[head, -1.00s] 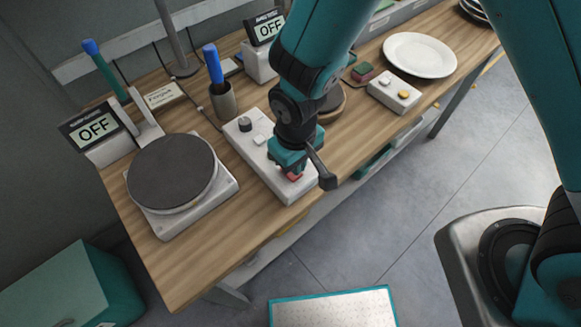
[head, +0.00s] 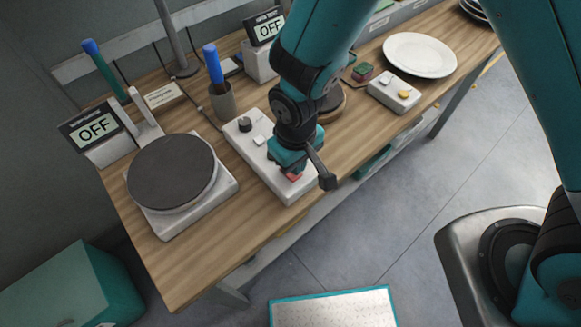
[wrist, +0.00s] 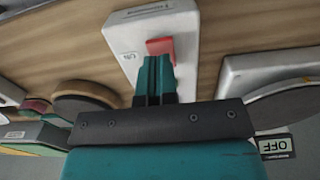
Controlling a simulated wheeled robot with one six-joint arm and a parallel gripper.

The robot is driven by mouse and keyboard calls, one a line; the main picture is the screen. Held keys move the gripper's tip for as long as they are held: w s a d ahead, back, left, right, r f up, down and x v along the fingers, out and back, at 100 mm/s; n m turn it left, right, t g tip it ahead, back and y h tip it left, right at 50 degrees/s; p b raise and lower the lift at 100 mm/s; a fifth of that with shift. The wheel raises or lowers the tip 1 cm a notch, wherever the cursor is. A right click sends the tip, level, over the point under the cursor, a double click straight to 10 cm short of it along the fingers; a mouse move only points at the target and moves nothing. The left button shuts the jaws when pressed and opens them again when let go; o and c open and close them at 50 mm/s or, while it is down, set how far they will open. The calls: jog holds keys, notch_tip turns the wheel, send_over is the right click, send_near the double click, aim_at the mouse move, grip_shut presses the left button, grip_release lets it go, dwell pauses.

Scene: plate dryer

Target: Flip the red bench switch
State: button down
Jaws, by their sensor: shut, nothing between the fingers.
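The red bench switch (wrist: 161,48) sits on a white control box near a small label that appears to read ON. In the head view the red switch (head: 294,177) is mostly covered by my gripper. The white control box (head: 290,193) lies on the wooden bench and also carries a dark knob (head: 244,124) and a small white button (head: 259,140). My gripper (wrist: 155,62) is shut and empty, its fingertips right at the edge of the red switch. I cannot tell whether they touch it.
A round dark hotplate (head: 172,172) with an OFF display (head: 96,128) stands to the left. A second OFF display (head: 268,27) is behind. A blue-handled tool stands in a cup (head: 222,104). A white plate (head: 420,55) and a button box (head: 393,94) are to the right.

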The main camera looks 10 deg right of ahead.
jog(key=shift+f+b, duration=1)
jog(key=shift+f, duration=0.3)
dwell(0.6)
jog(key=shift+r, duration=0.1)
jog(key=shift+r+p, duration=2.85)
jog(key=shift+r, duration=0.55)
